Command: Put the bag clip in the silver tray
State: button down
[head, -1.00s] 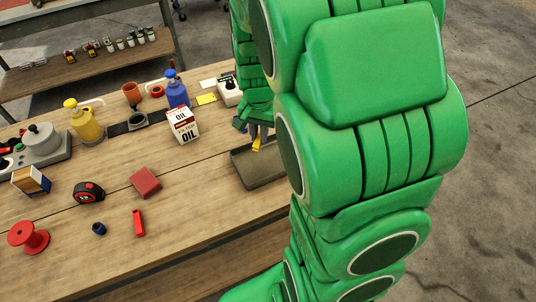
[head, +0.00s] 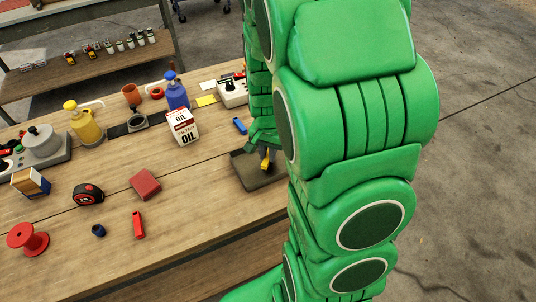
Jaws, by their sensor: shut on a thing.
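The tray (head: 249,172) is a shallow, dark grey metallic-looking tray on the right end of the wooden workbench. Its right part is hidden behind my green arm. My gripper (head: 267,154) is over the tray, mostly hidden by the arm. It is shut on a small yellow piece, which I take for the bag clip (head: 265,162). The clip hangs over the tray's inside; I cannot tell whether it touches the bottom.
A blue piece (head: 239,125) lies behind the tray. An oil filter box (head: 183,127), a blue pump bottle (head: 176,92) and a white switch box (head: 232,92) stand farther back. A red block (head: 145,184) lies to the left. The bench front between block and tray is clear.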

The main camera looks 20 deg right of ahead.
jog(key=shift+f, duration=0.6)
jog(key=shift+f, duration=0.1)
jog(key=c, duration=1.1)
grip_release()
jog(key=shift+o, duration=0.2)
notch_tip(320, 180, up, 12)
